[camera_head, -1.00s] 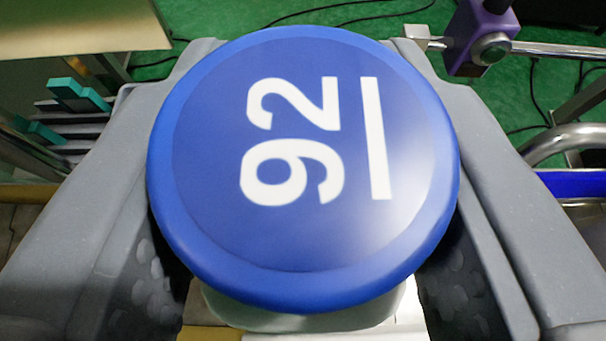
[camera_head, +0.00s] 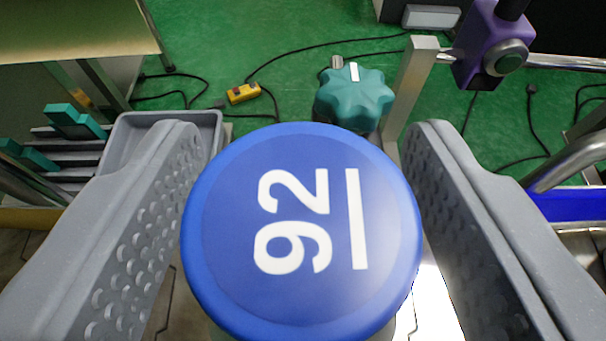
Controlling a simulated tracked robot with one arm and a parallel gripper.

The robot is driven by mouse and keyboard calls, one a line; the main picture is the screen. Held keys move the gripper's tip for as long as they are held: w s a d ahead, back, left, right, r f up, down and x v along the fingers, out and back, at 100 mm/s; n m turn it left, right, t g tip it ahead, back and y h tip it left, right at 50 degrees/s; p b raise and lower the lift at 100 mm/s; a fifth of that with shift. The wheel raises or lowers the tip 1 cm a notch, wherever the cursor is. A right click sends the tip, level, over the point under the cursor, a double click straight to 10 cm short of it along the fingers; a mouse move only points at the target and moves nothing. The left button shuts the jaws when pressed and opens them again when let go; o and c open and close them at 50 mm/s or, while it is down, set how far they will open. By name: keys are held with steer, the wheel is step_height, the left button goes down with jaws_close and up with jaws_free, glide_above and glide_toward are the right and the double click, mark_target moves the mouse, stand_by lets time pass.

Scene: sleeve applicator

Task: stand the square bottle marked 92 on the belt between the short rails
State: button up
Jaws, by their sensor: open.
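The bottle marked 92 (camera_head: 310,235) stands below the camera, seen from above. Its round blue cap with a white 92 and a white bar hides nearly all of its body. My gripper (camera_head: 297,150) is open, with one grey, dimpled finger on each side of the cap. A gap shows between the cap and each finger. A strip of bright metal surface (camera_head: 435,305) shows beside the bottle at the lower right. I cannot make out the short rails.
A teal knob (camera_head: 354,97) and a metal post (camera_head: 408,90) stand just beyond the fingertips. A purple clamp (camera_head: 490,45) is at the upper right. A grey tray (camera_head: 212,122) lies behind the left finger, with teal-ended parts (camera_head: 75,120) farther left. Cables cross the green floor.

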steer(key=p+v, duration=0.2)
steer(key=v, duration=0.9)
steer(key=w+d+r+n+t+y, duration=0.1)
steer(key=d+r+y, duration=0.2)
steer(key=r, duration=1)
steer(key=d+r+t+y, duration=0.2)
steer(key=r, duration=1.1)
steer(key=s+d+r+g+h, duration=0.1)
steer(key=s+d+r+h, duration=0.3)
steer(key=s+d+r, duration=0.9)
steer(key=d+r, duration=0.1)
steer(key=d, duration=0.3)
steer(key=shift+r+m+h, duration=0.3)
steer(key=shift+s+a, duration=0.1)
